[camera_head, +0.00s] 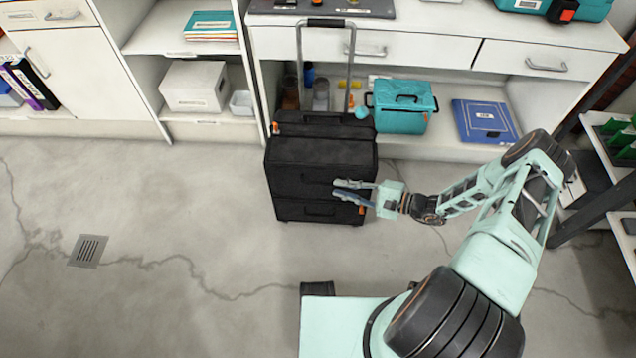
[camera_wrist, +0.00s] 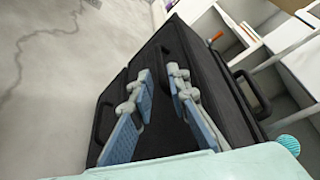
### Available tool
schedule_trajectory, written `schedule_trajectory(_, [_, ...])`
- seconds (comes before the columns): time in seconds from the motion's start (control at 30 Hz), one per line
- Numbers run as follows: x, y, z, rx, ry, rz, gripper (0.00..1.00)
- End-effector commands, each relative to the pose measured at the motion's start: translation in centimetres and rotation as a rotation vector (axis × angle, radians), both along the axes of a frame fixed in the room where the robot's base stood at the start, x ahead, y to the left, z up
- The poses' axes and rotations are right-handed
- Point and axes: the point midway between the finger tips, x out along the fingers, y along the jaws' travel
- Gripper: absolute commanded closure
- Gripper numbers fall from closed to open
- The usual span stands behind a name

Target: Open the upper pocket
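A black suitcase (camera_head: 320,155) stands upright on the floor before the shelving, its telescopic handle (camera_head: 350,70) raised. Its front has an upper pocket (camera_head: 290,182) and a lower pocket (camera_head: 290,208), each with a dark handle. My gripper (camera_head: 337,188) is at the right part of the front, near the upper pocket's handle. In the wrist view the suitcase (camera_wrist: 205,75) appears turned sideways. There my gripper (camera_wrist: 160,78) has its two blue fingers apart, with a dark handle partly hidden between them. I cannot tell whether they touch it. The upper pocket looks closed.
A teal cooler box (camera_head: 402,118) and a blue case (camera_head: 484,121) lie on the low shelf behind. A white box (camera_head: 194,88) stands in the left shelving. A rack (camera_head: 610,170) is at the right. The floor left of the suitcase is clear, with a drain (camera_head: 88,250).

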Motion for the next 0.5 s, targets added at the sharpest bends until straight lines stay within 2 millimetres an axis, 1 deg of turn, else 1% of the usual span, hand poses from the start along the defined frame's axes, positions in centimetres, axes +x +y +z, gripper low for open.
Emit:
schedule_trajectory(0.03, [0.2, 1.1, -0.4, 0.002, 0.001, 0.004, 0.84])
schedule_trajectory(0.1, [0.7, 2.4, -0.7, 0.001, 0.002, 0.004, 0.84])
schedule_trajectory(0.3, [2.0, 5.6, -1.4, 0.0, 0.001, 0.004, 0.84])
schedule_trajectory(0.4, [2.4, 6.7, -1.7, -0.002, 0.002, 0.004, 0.84])
schedule_trajectory(0.5, [2.7, 7.3, -1.8, -0.001, 0.002, 0.002, 0.84])
